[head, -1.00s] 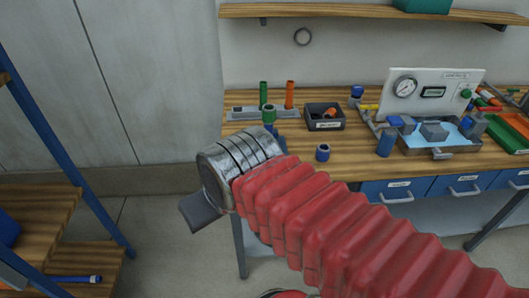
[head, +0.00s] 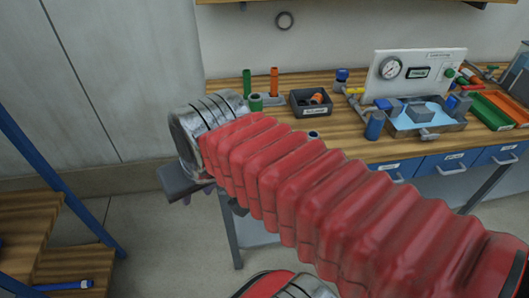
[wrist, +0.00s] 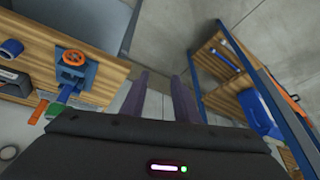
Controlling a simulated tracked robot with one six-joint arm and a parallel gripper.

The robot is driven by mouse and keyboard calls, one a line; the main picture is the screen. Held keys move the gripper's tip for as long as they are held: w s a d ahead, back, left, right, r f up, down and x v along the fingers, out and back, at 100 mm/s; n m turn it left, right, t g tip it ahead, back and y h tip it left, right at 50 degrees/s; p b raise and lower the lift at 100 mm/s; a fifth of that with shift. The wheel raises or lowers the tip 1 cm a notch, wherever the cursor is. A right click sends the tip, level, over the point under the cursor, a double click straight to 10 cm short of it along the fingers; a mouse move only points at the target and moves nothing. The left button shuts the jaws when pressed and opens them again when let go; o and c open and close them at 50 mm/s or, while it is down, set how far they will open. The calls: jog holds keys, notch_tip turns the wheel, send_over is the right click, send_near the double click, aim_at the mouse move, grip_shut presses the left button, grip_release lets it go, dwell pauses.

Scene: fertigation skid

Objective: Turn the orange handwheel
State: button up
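The orange handwheel (wrist: 73,57) shows in the wrist view at the upper left, on a blue-grey valve body near the bench edge. I cannot make it out in the head view, where my red arm covers part of the bench. My gripper (wrist: 159,74) has its two dark fingers apart with only floor visible between them. They are to the right of the handwheel in the wrist view and do not touch it. In the head view my gripper (head: 178,190) is at the left, in front of the bench, partly hidden by my wrist.
The wooden bench (head: 340,78) holds a black bin (head: 311,110), green and orange upright tubes (head: 274,82) and a gauge panel (head: 415,73). A blue-framed shelf (head: 70,205) stands at the left. Bare floor lies between shelf and bench.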

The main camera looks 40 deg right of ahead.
jog(key=w+d+r+m+g+y, duration=0.1)
jog(key=w+d+m+g, duration=0.35)
jog(key=d+m, duration=0.9)
jog(key=w+d+f+m+t+y, duration=0.1)
jog(key=d+f+m+t+y, duration=0.1)
jog(key=d+m, duration=0.7)
jog(key=d, duration=0.8)
jog(key=shift+d+f+y, duration=0.3)
jog(key=shift+f+y, duration=0.05)
jog(key=shift+y, duration=0.05)
jog(key=shift+w+m, duration=0.1)
jog(key=shift+m, duration=0.15)
jog(key=x, duration=1.3)
jog(key=shift+a+f, duration=0.1)
jog(key=shift+f, duration=0.3)
jog(key=shift+c, duration=0.4)
grip_shut()
